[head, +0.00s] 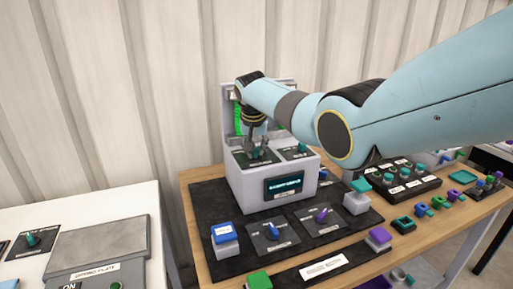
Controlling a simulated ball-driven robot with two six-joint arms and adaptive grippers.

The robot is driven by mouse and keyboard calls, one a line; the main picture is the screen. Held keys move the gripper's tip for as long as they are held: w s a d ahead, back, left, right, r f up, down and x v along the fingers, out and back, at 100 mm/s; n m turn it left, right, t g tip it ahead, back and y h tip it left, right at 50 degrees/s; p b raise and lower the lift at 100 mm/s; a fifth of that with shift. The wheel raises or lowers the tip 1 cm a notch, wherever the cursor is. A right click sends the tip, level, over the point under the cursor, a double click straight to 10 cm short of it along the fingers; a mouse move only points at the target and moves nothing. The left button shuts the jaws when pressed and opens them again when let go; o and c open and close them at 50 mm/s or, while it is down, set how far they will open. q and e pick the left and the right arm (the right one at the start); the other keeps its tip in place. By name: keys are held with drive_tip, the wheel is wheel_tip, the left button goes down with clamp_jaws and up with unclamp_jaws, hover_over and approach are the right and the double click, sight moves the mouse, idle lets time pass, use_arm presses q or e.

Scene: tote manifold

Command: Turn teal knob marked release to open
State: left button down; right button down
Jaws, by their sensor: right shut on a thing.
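A pale grey manifold box (244,188) with a small lit display stands on a black mat on the wooden table. Its top carries two dark plates with teal knobs. My right gripper (257,152) points down over the left top plate and is shut on the teal knob there, which its fingers mostly hide. The other teal knob (302,149) stands free on the right top plate (296,155). The labels are too small to read, so I cannot tell which one says release. My left gripper is out of view.
In front of the box are a blue-topped block (224,233), a blue knob (274,232) and a purple knob (321,215). A teal-topped block (358,190) stands right of it. Several small coloured parts lie at the right. A white table (120,203) stands at the left.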

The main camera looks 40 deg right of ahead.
drive_tip(key=shift+m+g, duration=0.3)
drive_tip(key=shift+m, duration=0.5)
drive_tip(key=c, duration=1.3)
unclamp_jaws()
drive_tip(key=shift+w, duration=0.1)
drive_tip(key=v, duration=1.2)
drive_tip(key=shift+a+f, duration=0.1)
drive_tip(key=shift+a, duration=0.15)
